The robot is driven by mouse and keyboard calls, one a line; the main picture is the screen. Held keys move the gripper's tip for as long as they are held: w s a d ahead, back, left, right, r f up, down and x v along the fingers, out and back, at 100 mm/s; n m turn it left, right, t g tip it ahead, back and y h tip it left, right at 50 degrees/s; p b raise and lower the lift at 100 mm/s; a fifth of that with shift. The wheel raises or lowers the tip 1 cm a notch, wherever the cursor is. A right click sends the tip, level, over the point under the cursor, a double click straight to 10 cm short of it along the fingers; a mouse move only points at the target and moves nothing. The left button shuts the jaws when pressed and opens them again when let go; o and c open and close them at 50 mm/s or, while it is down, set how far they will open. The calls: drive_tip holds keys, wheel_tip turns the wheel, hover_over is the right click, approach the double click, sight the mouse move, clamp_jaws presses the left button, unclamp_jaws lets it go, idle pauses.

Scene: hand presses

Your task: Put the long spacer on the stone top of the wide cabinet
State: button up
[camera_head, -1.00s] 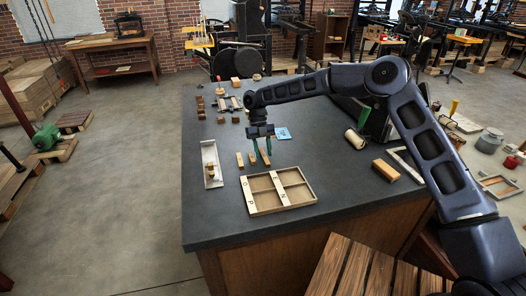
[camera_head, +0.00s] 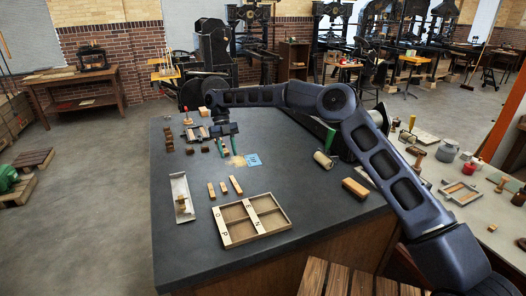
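The wide cabinet's dark stone top (camera_head: 300,200) fills the middle of the head view. Three small wooden spacers lie side by side on it: a left one (camera_head: 211,191), a middle one (camera_head: 223,188) and a right one (camera_head: 236,185). The right one looks longest, so it seems to be the long spacer. My gripper (camera_head: 224,149) hangs beyond the spacers, clear of them.
A divided lettered wooden tray (camera_head: 254,236) lies in front of the spacers, and a narrow pale tray (camera_head: 189,205) stands left. A blue card (camera_head: 253,160), a roller (camera_head: 324,160) and a wooden block (camera_head: 355,188) lie right. Small brown blocks (camera_head: 169,141) line the left back.

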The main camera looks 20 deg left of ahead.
drive_tip(key=w+d+r+m+t+y, duration=0.1)
drive_tip(key=w+d+r+m, duration=0.2)
drive_tip(key=d+r+m, duration=0.5)
drive_tip(key=w+d+r+m+t, duration=0.1)
drive_tip(key=w+d+r+m, duration=0.3)
drive_tip(key=d, duration=0.8)
drive_tip(key=w+d+r+m+t+y, duration=0.15)
drive_tip(key=d+r+m, duration=0.25)
drive_tip(key=d+r, duration=0.5)
drive_tip(key=s+d+r+m+t, duration=0.1)
drive_tip(key=s+d+r+m, duration=0.1)
drive_tip(key=d+m, duration=0.65)
drive_tip(key=s+d+r+m+t, duration=0.1)
drive_tip(key=s+d+r+m, duration=0.15)
drive_tip(key=d, duration=1.15)
drive_tip(key=s+d+f+m+t+y, duration=0.1)
drive_tip(key=s+d+f+m, duration=0.2)
drive_tip(key=s+d+m, duration=0.6)
drive_tip(key=s+d+f+m+t+y, duration=0.1)
drive_tip(key=s+d+f+m, duration=0.3)
drive_tip(key=s+d+m, duration=0.4)
drive_tip(key=d+m+t, duration=0.1)
drive_tip(key=d, duration=0.6)
drive_tip(key=shift+s+d, duration=0.35)
